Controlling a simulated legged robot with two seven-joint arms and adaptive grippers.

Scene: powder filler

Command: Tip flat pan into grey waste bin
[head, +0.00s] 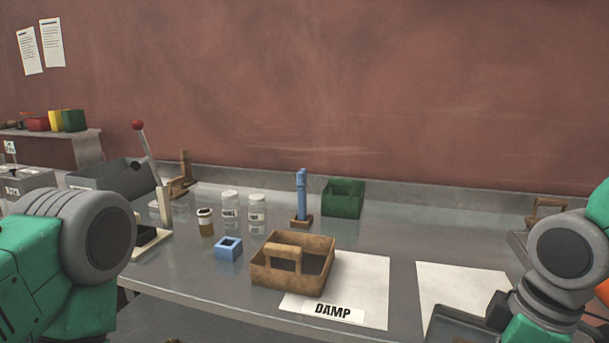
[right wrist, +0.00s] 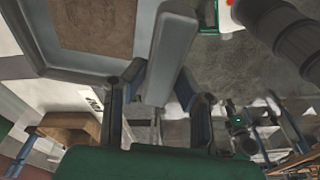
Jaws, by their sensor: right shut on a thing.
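My right gripper (right wrist: 160,82) is shut on the grey handle of the flat pan (right wrist: 172,50) in the right wrist view. The pan is a shallow grey tray with brown, grainy material (right wrist: 95,25) in it. Part of the pan (head: 455,326) shows dark at the lower right of the head view, in front of the bench. A dark grey box (head: 112,174) stands at the back left of the bench; I cannot tell whether it is the waste bin. My left arm enters at the left, its gripper out of frame.
A brown carrier (head: 292,278) stands partly on the white DAMP sheet (head: 365,280), with a blank sheet (head: 460,285) to its right. A blue block (head: 228,249), jars (head: 230,205), a blue upright tool (head: 301,195), a green box (head: 343,199) and a red-knobbed lever (head: 146,150) stand behind or left.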

